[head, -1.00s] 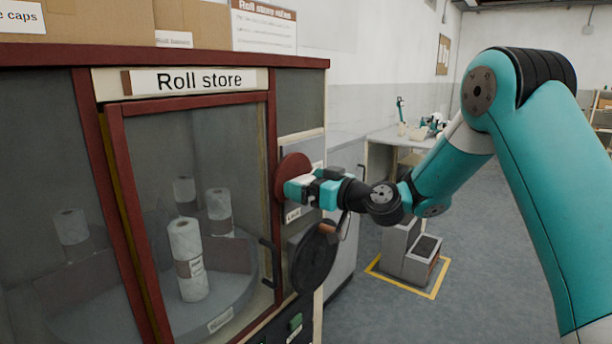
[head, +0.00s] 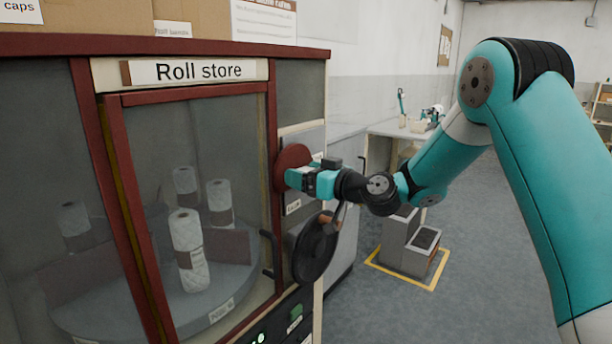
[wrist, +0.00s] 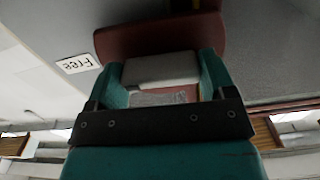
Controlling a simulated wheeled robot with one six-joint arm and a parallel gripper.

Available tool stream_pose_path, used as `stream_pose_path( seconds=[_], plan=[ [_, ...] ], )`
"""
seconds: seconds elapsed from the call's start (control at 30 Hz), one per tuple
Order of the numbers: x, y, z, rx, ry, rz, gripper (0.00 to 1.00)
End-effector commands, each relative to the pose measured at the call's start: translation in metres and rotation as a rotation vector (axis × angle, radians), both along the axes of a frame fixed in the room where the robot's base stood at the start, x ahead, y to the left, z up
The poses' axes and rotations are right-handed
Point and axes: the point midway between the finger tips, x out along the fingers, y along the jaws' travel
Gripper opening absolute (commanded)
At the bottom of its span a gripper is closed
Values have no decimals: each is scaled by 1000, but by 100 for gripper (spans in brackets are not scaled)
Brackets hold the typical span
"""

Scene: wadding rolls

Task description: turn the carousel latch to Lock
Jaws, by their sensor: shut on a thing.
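The carousel latch is a dark red disc (head: 291,168) on the panel right of the Roll store door. In the wrist view its red plate (wrist: 150,38) lies ahead, with a pale grey grip (wrist: 162,70) standing out from it. My gripper (head: 294,180) is at the disc; in the wrist view its teal fingers (wrist: 163,82) stand on either side of the grey grip, shut on it. A "Free" label (wrist: 80,63) shows left of the latch in the wrist view. A small label (head: 293,207) below the disc is too small to read surely.
A black handwheel (head: 315,248) with a crank handle sits just below my gripper. The glazed door (head: 190,130) is closed, with several white rolls on the carousel (head: 130,315) behind it. Grey step blocks (head: 408,250) stand on the floor at right.

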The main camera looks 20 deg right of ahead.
Motion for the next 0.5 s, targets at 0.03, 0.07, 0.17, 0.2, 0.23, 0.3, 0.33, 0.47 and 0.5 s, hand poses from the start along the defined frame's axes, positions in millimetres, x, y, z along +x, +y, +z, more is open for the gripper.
stream_pose_path(
  seconds=[0.03,0.07,0.17,0.2,0.23,0.3,0.33,0.47,0.5],
  plan=[
    [0,0,-1,17,12,-1,53],
    [0,0,-1,31,22,-1,53],
    [0,-1,-1,86,62,-1,53],
    [0,-1,-1,112,81,-1,53],
    [0,-1,-1,132,96,-1,53],
    [0,-1,-1,183,133,-1,53],
    [0,-1,-1,205,149,-1,53],
    [0,-1,-1,307,222,-1,53],
    [0,-1,0,337,245,-1,53]
  ],
)
